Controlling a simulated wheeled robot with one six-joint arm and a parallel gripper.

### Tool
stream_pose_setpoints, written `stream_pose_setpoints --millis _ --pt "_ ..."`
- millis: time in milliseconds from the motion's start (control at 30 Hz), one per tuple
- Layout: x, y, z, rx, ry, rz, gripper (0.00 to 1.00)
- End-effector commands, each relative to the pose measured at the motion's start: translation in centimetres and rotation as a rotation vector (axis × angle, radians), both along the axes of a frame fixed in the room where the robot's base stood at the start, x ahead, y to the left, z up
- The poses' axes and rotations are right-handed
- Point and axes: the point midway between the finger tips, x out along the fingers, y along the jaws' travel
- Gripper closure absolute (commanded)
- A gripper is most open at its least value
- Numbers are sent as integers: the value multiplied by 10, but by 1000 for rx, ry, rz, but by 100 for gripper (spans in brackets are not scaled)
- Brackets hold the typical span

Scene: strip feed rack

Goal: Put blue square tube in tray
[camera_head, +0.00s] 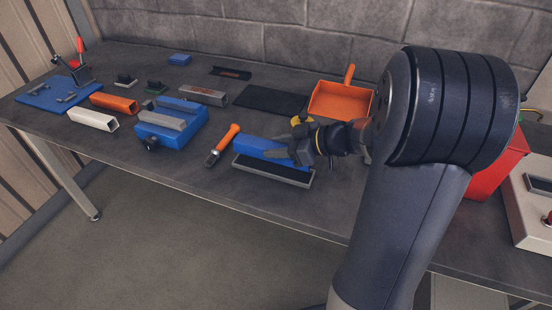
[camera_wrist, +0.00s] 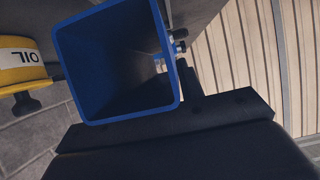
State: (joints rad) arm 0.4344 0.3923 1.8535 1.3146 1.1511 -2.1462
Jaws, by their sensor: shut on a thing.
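The blue square tube (camera_head: 258,146) is held by my gripper (camera_head: 290,150) near its right end. It lies roughly level, just above or at the back of a long dark tray with a pale grey rim (camera_head: 270,176). I cannot tell whether the tube touches the tray. In the wrist view, the tube's open square end (camera_wrist: 118,62) faces the camera, above the dark body of my gripper. My gripper is shut on the tube; the fingertips are partly hidden.
An orange-handled tool (camera_head: 222,144) lies left of the tray. Behind are a black mat (camera_head: 268,100) and an orange dustpan (camera_head: 341,102). A yellow oil can (camera_wrist: 22,66) shows in the wrist view. A blue vise (camera_head: 172,133) and other tubes stand left.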

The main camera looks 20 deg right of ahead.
Motion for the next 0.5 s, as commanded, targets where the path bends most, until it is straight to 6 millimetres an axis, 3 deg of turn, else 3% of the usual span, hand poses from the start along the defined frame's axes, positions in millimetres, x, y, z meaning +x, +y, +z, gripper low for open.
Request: stream_pose_setpoints --millis 300,500 --pt "0 0 -35 2 2 -1 100" --pt "0 0 -41 0 -3 0 100"
